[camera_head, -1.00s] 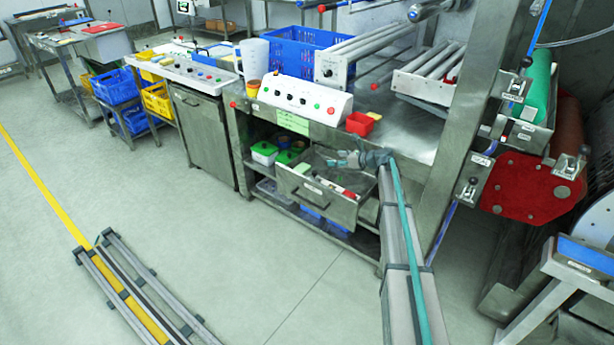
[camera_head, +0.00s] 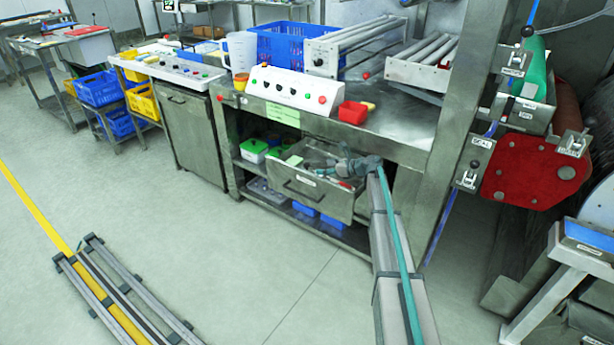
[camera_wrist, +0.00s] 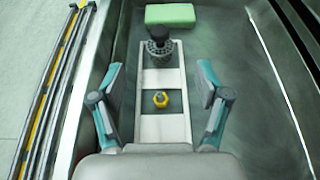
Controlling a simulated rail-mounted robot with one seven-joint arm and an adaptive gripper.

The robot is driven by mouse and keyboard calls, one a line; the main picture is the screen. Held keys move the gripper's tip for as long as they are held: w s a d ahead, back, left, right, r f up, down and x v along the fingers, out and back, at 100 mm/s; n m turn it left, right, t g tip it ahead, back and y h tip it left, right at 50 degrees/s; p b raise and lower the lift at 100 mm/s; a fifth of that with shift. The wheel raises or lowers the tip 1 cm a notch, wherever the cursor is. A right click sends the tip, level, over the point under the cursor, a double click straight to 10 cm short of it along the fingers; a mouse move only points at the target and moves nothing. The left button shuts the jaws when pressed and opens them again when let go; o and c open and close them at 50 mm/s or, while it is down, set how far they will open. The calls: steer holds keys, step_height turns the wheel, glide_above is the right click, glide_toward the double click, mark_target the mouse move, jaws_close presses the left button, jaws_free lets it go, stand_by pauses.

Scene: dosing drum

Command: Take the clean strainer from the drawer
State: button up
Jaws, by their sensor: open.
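The open drawer (camera_head: 305,190) sticks out from under the steel workbench. My gripper (camera_head: 343,168) is over its right part, reaching in from the right. In the wrist view, my gripper (camera_wrist: 160,88) is open, with one teal-tipped finger on each side of a pale slotted rack (camera_wrist: 149,128). A dark round piece with a perforated grey rim and black knob (camera_wrist: 159,44), apparently the strainer, sits at the rack's far end, ahead of the fingertips. A yellow nut-like piece (camera_wrist: 161,99) lies on the rack between the fingers. Nothing is held.
A green block (camera_wrist: 170,14) lies at the drawer's far end. The drawer's metal walls run along both sides of my gripper. The bench top above carries a control box (camera_head: 290,88) and a red bin (camera_head: 353,112). A green-lidded tub (camera_head: 253,150) stands left of the drawer.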

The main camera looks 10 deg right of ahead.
mark_target(308, 168)
steer(key=p+x, duration=0.1)
steer(key=x, duration=0.9)
steer(key=shift+w+a+f, duration=0.1)
steer(key=shift+w+a, duration=0.05)
steer(key=c, duration=1.2)
